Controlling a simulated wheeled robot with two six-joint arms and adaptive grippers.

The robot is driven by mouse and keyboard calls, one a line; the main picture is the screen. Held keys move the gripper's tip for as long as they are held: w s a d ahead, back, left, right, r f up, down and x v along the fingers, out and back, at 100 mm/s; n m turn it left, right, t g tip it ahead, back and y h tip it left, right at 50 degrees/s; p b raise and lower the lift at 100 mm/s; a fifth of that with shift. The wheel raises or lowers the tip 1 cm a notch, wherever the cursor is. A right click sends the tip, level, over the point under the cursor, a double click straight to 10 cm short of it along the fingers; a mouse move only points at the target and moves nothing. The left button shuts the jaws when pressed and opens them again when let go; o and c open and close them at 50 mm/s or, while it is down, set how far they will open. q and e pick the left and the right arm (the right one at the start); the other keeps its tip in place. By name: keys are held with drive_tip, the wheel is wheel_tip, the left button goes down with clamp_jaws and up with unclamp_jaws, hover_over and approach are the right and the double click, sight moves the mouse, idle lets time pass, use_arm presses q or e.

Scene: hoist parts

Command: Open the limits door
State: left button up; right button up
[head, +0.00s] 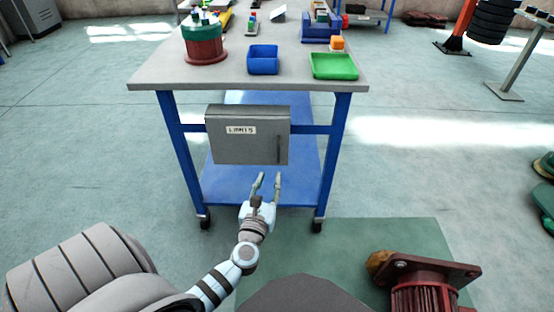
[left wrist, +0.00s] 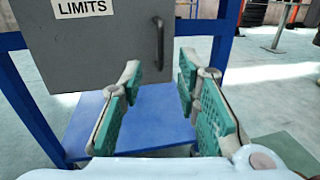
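The limits door is the front of a grey box (head: 243,137) mounted under the front of the workbench, with a white label reading LIMITS (left wrist: 82,8). It looks closed. A dark vertical handle (left wrist: 158,42) sits at its right side, also seen in the head view (head: 279,150). My left gripper (head: 267,178) is open and empty, just below the box's lower right edge. In the left wrist view its green-padded fingers (left wrist: 158,82) are spread apart, with the handle above and between them, not touching. My right gripper is not in view.
The bench (head: 150,75) has blue legs and a blue lower shelf (head: 230,188). On top are a red-green drum (head: 204,45), a blue bin (head: 263,60) and a green tray (head: 334,66). A red motor (head: 425,290) is at lower right. Floor beside the bench is clear.

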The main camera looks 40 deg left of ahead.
use_arm(q)
approach(278, 152)
drive_tip(key=w, duration=0.2)
drive_tip(key=b+x, duration=0.1)
drive_tip(key=x, duration=0.3)
drive_tip(key=b+x, duration=0.1)
drive_tip(key=x, duration=0.4)
drive_tip(key=shift+s+a+b, duration=0.25)
drive_tip(key=shift+a+b, duration=0.05)
drive_tip(key=shift+a, duration=0.05)
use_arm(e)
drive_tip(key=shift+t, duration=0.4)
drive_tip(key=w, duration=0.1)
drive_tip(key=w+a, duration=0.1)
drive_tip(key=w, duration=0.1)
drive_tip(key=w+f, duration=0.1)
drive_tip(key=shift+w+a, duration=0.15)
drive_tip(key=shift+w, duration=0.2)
use_arm(q)
drive_tip(key=shift+c, duration=0.6)
clamp_jaws()
